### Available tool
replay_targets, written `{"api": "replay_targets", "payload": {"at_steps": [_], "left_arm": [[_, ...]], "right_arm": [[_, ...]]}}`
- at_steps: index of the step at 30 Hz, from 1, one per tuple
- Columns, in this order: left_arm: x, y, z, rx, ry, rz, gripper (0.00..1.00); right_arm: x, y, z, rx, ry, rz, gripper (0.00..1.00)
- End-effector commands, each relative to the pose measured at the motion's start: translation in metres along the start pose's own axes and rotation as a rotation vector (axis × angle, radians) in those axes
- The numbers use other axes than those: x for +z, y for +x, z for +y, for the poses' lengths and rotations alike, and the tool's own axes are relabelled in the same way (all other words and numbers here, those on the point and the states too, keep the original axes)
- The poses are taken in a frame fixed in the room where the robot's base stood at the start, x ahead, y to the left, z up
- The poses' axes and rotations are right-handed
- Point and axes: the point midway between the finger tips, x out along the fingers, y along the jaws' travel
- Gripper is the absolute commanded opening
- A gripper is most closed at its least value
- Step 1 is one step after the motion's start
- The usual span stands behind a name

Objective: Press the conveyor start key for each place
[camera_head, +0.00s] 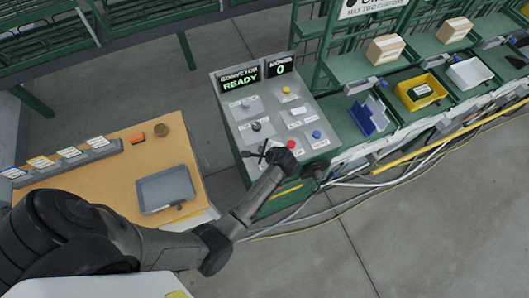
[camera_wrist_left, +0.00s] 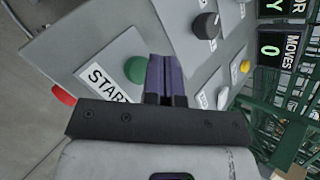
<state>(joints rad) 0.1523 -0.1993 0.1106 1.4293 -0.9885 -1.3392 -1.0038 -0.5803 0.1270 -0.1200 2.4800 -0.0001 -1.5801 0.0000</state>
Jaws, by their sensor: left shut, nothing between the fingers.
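The grey control panel (camera_head: 224,84) stands in the middle of the head view, with a display (camera_head: 240,79) reading CONVEYOR READY and another (camera_head: 280,68) reading MOVES 0. My left gripper (camera_head: 250,154) is shut and empty over the panel's lower left part. In the left wrist view its closed fingers (camera_wrist_left: 165,72) are beside the green START key (camera_wrist_left: 135,69), at its right edge. I cannot tell whether they touch it. The gripper and arm hide this key in the head view. My right gripper is not in view.
The panel also has a black knob (camera_head: 256,127), a yellow button (camera_head: 286,90), a red button (camera_head: 291,143) and a blue button (camera_head: 316,134). A table with a grey tray (camera_head: 152,206) is at left. Green conveyor bays with a yellow bin (camera_head: 405,99) are at right.

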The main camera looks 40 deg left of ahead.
Motion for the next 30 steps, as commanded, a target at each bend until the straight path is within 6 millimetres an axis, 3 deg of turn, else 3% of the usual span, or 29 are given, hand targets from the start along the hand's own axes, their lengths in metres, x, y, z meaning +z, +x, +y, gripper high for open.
{"api": "replay_targets", "payload": {"at_steps": [30], "left_arm": [[-0.0054, 0.0077, 0.0053, 0.000, 0.000, 0.000, 0.00]], "right_arm": [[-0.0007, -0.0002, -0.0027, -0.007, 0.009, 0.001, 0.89]]}}
